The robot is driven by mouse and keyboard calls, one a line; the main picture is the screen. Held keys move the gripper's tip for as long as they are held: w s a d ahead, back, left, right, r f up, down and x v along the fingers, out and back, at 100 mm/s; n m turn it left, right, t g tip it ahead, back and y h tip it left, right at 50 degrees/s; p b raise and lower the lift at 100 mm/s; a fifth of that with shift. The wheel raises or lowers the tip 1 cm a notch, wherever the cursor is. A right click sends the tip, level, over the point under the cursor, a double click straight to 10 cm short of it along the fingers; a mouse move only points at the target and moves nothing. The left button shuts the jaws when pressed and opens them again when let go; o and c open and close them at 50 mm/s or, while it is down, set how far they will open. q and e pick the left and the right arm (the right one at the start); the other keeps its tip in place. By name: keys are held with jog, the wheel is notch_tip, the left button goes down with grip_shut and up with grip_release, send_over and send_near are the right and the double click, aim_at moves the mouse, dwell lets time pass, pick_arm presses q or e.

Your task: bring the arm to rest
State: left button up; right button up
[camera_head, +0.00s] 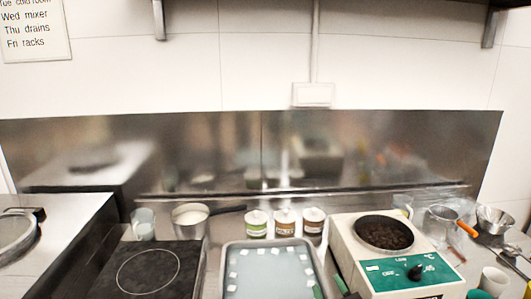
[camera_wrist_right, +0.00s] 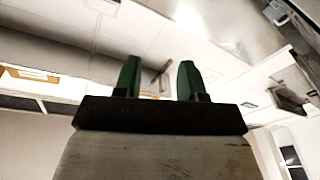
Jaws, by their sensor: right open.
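My right gripper (camera_head: 330,288) shows only as green fingertips at the bottom edge of the head view, in front of the gap between the grey tray and the white device. In the right wrist view its two green fingers (camera_wrist_right: 159,78) stand apart with nothing between them, against walls and ceiling. The rest of the right arm is mostly out of the head view. My left gripper is not in view.
A grey tray (camera_head: 232,248) lies at front centre, with three labelled tubs (camera_head: 285,223) behind it. A white device (camera_head: 345,238) with a dark-filled round dish stands right. A saucepan (camera_head: 190,217) stands behind a black hob (camera_head: 135,272). Steel backsplash (camera_head: 220,150) closes the back.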

jog(key=s+d+f+m+g+h, duration=0.6)
jog(key=s+f+g, duration=0.1)
jog(key=s+f, duration=0.4)
jog(key=s+d+f+g+y, duration=0.1)
jog(key=s+f+g, duration=0.25)
jog(key=s, duration=0.45)
jog(key=s+d+f+g, duration=0.1)
jog(key=s+f+g, duration=0.1)
jog(key=s+g, duration=0.45)
jog(key=s+f, duration=0.2)
jog(key=f, duration=1.2)
jog(key=s+f, duration=0.2)
jog(key=f, duration=1.2)
jog(key=s+d+f+g, duration=0.1)
jog(key=s+d+f, duration=0.1)
jog(key=s+f, duration=1.2)
jog(key=shift+s+d+n, duration=0.15)
jog(key=shift+s+n, duration=0.15)
jog(key=shift+s, duration=0.35)
